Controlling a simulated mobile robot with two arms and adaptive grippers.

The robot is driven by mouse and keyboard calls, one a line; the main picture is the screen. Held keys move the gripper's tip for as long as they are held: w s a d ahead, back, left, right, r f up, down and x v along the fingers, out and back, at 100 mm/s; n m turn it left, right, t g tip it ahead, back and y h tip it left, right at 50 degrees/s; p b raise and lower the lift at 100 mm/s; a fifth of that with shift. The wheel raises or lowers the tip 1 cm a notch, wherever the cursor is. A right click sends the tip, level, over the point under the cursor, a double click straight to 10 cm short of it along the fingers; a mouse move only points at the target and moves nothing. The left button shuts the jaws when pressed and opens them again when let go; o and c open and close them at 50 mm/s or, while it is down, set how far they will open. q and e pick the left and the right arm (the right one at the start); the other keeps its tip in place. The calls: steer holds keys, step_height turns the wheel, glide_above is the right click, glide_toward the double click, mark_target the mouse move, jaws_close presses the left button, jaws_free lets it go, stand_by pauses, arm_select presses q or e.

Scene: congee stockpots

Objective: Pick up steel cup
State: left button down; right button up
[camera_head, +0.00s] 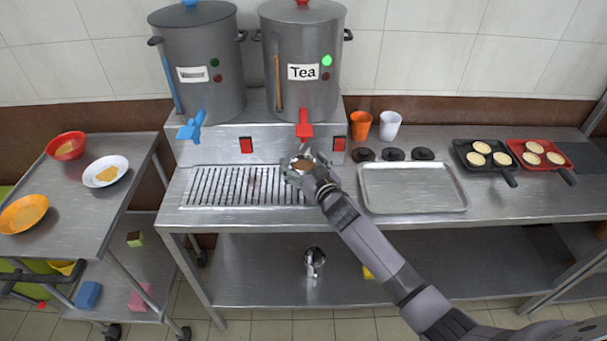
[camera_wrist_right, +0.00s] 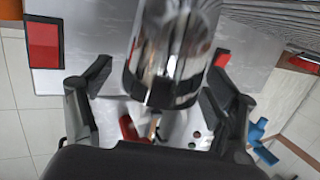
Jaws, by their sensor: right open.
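A shiny steel cup (camera_head: 302,163) with brown contents is at the right end of the drip grate, below the red tap of the Tea pot. It fills the upper middle of the right wrist view (camera_wrist_right: 172,55). My right gripper (camera_head: 307,167) is at the cup. In the wrist view my right gripper (camera_wrist_right: 160,78) has its fingers apart, one on each side of the cup, with visible gaps. The gripper partly hides the cup in the head view. My left gripper is not in view.
The Tea stockpot (camera_head: 301,100) and another stockpot (camera_head: 205,100) stand behind, with red tap (camera_head: 304,130) and blue tap (camera_head: 190,128). Orange (camera_head: 360,125) and white (camera_head: 390,125) cups and a bare tray (camera_head: 413,187) are right. A steel vessel (camera_head: 314,262) stands on the lower shelf.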

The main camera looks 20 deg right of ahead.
steer(key=shift+c, duration=0.6)
steer(key=shift+r, duration=0.1)
steer(key=c, duration=1.3)
